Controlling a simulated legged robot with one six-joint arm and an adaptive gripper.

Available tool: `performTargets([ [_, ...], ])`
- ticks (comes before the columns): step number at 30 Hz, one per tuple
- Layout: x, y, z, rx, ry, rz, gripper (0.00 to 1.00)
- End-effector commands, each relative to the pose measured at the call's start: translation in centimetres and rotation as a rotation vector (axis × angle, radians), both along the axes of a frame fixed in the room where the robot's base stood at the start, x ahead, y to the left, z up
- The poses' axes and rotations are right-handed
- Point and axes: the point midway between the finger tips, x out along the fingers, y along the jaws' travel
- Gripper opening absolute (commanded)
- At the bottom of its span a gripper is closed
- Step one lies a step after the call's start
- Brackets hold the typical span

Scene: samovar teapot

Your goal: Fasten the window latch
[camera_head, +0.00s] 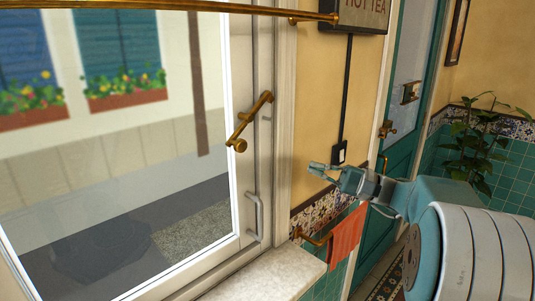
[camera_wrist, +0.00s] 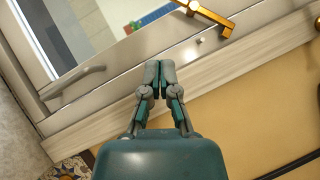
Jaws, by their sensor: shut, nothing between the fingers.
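The brass window latch (camera_head: 251,121) is mounted on the white window frame (camera_head: 247,181), its bar slanting from upper right to a round knob at lower left. In the wrist view the latch (camera_wrist: 214,14) shows at the top, partly cut off by the picture edge. I cannot tell whether the window is fully closed. My gripper (camera_head: 318,168) is to the right of the latch and lower, in front of the wall, apart from it. In the wrist view its fingers (camera_wrist: 160,68) are together and empty, pointing toward the frame.
A grey pull handle (camera_head: 256,217) is on the frame below the latch. A brass rod (camera_head: 200,8) crosses the top. A brass rail with an orange towel (camera_head: 346,238) is below my arm, near the marble sill (camera_head: 268,278). A teal door (camera_head: 407,125) and a plant are at right.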

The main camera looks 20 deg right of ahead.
Motion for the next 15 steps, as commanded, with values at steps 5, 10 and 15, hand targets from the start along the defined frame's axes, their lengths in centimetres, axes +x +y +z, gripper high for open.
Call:
performTargets([
  [5, 0.9, 1.9, 0.5, 0.0, -0.001, 0.004, 0.0],
  [10, 2.4, 4.6, 1.4, -0.001, -0.001, 0.005, 0.0],
  [15, 3.9, 7.3, 2.1, -0.001, -0.001, 0.005, 0.0],
])
